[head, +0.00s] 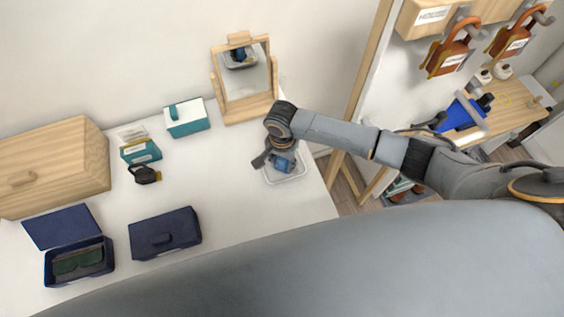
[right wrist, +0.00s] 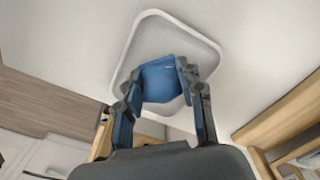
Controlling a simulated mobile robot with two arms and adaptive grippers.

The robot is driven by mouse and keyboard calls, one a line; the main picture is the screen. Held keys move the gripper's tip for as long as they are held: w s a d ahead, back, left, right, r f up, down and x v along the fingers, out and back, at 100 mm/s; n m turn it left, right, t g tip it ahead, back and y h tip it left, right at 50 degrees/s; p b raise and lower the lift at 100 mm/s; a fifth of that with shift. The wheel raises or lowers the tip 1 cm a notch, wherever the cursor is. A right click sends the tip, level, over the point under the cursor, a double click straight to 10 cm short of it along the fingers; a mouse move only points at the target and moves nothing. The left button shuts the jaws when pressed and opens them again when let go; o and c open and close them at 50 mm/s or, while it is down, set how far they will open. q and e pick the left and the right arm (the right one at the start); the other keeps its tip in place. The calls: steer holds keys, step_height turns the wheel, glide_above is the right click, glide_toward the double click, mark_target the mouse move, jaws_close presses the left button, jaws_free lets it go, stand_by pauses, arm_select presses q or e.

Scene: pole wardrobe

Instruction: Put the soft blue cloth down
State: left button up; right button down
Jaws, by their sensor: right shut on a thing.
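The blue cloth (head: 284,164) is a small folded piece at the right end of the white table (head: 225,185). In the right wrist view the cloth (right wrist: 160,80) sits between the two fingers of my right gripper (right wrist: 158,88). My right gripper (head: 276,158) is shut on it and partly hides it in the head view. A shallow white tray (head: 288,181) lies beneath the cloth; its rim (right wrist: 180,21) frames the cloth in the right wrist view. I cannot tell whether the cloth touches the tray floor. My left gripper is not in view.
A wooden-framed mirror (head: 246,84) stands just behind the tray. A teal-and-white box (head: 187,118), a dark strapped item (head: 144,174), a navy lidded case (head: 165,234), an open navy case (head: 80,263) and a wooden box (head: 55,168) are farther left. The table's middle is clear.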

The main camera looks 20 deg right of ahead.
mark_target(282, 161)
steer(key=shift+f, duration=0.15)
steer(key=c, duration=0.8)
jaws_free()
step_height(282, 161, up, 12)
steer(key=shift+r, duration=0.15)
